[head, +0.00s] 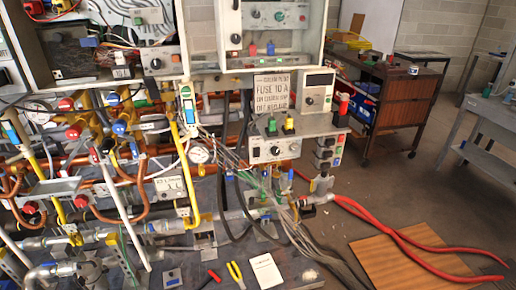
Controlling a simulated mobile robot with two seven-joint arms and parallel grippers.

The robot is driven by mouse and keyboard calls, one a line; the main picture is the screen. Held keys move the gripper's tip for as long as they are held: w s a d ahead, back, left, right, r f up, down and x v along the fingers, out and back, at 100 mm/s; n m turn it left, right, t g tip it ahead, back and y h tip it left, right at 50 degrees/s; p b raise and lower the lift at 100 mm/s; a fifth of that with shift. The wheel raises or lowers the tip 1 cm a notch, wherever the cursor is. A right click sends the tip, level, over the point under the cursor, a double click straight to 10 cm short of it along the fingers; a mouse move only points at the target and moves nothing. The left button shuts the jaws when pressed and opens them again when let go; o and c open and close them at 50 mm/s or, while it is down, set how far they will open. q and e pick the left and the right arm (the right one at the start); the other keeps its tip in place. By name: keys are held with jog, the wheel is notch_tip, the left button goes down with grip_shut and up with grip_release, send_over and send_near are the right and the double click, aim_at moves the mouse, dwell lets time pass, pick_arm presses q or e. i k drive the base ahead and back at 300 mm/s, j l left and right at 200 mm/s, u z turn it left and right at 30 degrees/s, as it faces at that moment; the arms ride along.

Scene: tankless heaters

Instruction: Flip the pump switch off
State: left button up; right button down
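No label naming the pump switch is readable, so I cannot tell which switch it is. A white switch box (187,103) with a green top hangs left of centre, beside a yellow pipe. A panel with a dark knob (309,101) is right of the sign. Neither of my grippers is in view.
Copper and yellow pipes with red and blue valve knobs (73,132) crowd the left. A notepad (265,271) and yellow-handled pliers (236,274) lie at the bottom. A brown cabinet (403,103) stands behind.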

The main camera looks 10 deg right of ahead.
aim_at(256, 150)
jog(key=i+l, duration=0.1)
jog(key=i, duration=1.1)
jog(key=l+z, duration=0.05)
